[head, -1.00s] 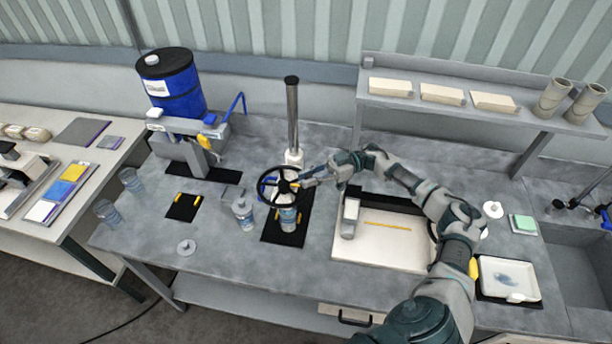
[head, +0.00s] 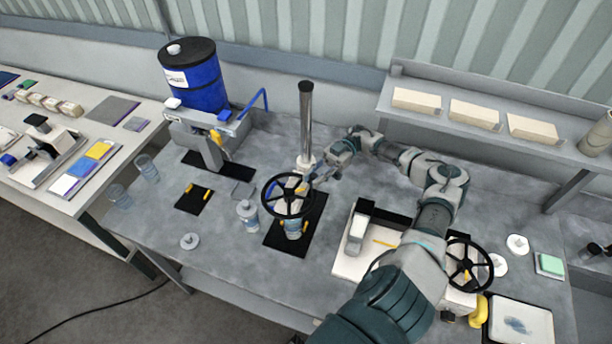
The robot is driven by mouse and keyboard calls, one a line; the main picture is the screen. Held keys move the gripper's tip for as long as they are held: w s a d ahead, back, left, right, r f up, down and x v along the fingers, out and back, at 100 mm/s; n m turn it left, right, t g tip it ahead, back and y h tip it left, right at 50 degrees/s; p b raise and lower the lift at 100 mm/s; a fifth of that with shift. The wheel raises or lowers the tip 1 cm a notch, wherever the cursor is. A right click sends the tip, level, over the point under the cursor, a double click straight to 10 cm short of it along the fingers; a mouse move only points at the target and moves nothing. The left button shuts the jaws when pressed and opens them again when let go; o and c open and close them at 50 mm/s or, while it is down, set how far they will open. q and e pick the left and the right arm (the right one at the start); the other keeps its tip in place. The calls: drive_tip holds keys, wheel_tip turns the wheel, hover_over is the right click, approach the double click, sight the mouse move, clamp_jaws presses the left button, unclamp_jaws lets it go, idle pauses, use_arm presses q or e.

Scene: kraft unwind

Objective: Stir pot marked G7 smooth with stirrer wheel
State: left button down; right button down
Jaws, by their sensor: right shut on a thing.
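The black stirrer wheel (head: 276,211) sits on a stand with a tall steel column (head: 306,115) near the middle of the bench. A clear pot with a blue band (head: 293,231) stands under the wheel on a black mat (head: 278,243); its marking is too small to read. A similar lidded pot (head: 248,216) stands just left of the mat. My right gripper (head: 313,185) is at the wheel's right rim, shut on the wheel; its fingertips are small and partly unclear. My left gripper is out of view.
A blue drum (head: 198,80) on a dispenser stands at the back left. Two empty cups (head: 146,168) stand at the left edge. A loose lid (head: 190,241) lies at the front. A second black wheel (head: 468,262) is at right, beside my arm. A shelf (head: 460,112) holds pale blocks.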

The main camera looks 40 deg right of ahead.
drive_tip(key=c, duration=1)
unclamp_jaws()
drive_tip(key=shift+w, duration=0.1)
drive_tip(key=shift+w+a, duration=0.1)
